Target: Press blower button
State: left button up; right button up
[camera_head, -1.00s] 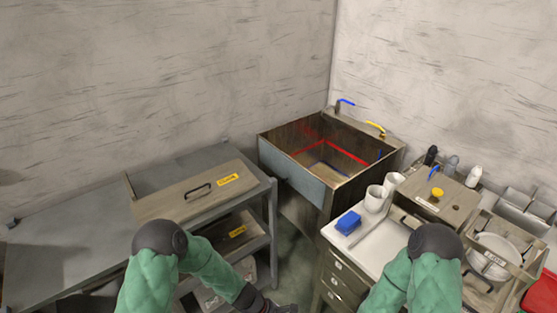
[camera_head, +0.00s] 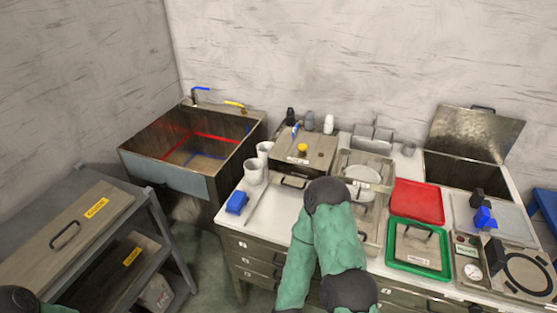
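I cannot identify a blower button for certain. A small control panel (camera_head: 468,257) at the right of the counter has a round dial, a green label and small dark controls. A yellow round knob (camera_head: 302,147) sits on top of a brown box (camera_head: 318,150) at the back of the counter. My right arm in its green sleeve reaches over the front of the counter, but its gripper is outside the view. Only a bit of my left arm shows at the bottom left corner; its gripper is also out of view.
A deep sink (camera_head: 173,180) stands in the corner, left of the white counter (camera_head: 270,213). On the counter are cups, a blue block (camera_head: 237,202), a red tray (camera_head: 417,203), a green tray (camera_head: 391,255) and an open-lidded bin (camera_head: 465,172). A grey shelf (camera_head: 160,225) stands at left.

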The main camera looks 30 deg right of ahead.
aim_at(302, 147)
jog(key=z, duration=1.05)
